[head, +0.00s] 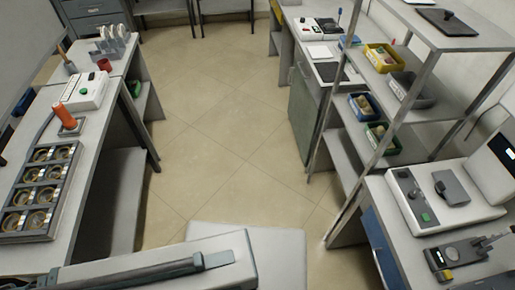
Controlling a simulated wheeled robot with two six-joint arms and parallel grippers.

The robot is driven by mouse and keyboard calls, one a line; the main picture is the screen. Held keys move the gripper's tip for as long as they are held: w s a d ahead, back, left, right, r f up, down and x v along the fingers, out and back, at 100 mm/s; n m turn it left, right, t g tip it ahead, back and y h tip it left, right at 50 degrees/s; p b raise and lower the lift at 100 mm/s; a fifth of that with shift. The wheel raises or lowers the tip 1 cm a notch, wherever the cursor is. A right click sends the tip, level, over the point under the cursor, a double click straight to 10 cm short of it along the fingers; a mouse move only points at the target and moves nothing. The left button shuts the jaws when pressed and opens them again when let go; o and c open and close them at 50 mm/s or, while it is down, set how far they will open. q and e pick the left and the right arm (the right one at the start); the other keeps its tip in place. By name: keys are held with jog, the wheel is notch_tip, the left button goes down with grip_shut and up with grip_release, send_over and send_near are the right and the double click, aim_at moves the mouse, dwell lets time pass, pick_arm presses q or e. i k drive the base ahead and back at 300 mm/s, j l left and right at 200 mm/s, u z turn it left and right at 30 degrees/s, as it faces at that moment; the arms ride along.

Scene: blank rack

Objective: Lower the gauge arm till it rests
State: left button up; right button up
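A small gauge-like device (455,252) lies on the right-hand bench at the bottom right. It has a dark flat base, a round knob in the middle and a small yellow-edged display at its left end. A slim arm or lever (488,242) reaches from it toward the right edge of the picture. It looks raised at a slant, but its exact angle and whether it touches anything I cannot tell. Neither of my grippers is in view.
A white machine (428,200) with a green button stands behind the device. A metal rack (440,118) holds several coloured bins. The left bench (75,205) carries a tray of rings (62,152) and an orange-handled tool (68,116). The tiled floor (215,150) between the benches is clear.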

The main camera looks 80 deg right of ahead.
aim_at(494, 237)
jog(key=z, duration=5.1)
jog(key=k+l, duration=0.1)
jog(key=k, duration=0.2)
